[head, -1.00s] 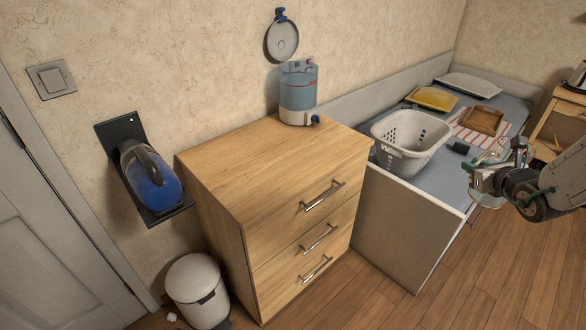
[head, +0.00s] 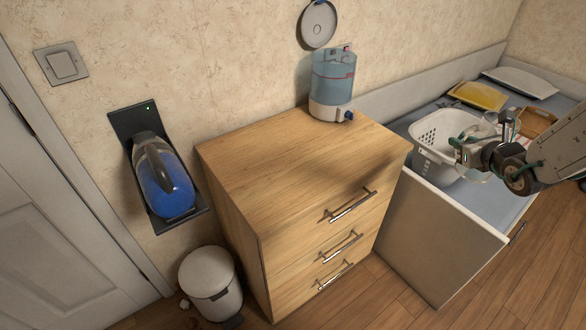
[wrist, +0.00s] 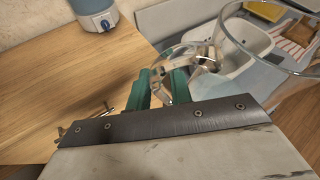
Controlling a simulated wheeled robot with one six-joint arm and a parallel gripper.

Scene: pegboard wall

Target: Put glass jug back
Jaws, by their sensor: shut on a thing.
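The glass jug (wrist: 262,45) is clear and see-through. In the wrist view its round rim shows at the upper right, partly cut off by the frame edge. My gripper (wrist: 160,82) has green fingers and is shut on the jug's handle. In the head view my gripper (head: 472,146) is at the right, in front of the white basket. The glass is too faint there to make out its full outline or tilt.
A wooden chest of drawers (head: 285,165) has a wide bare top. A blue-tinted water dispenser (head: 333,85) stands at its back right. The white basket (head: 437,140) rests on the bed (head: 478,205). A bin (head: 209,285) and blue handheld vacuum (head: 163,185) are left.

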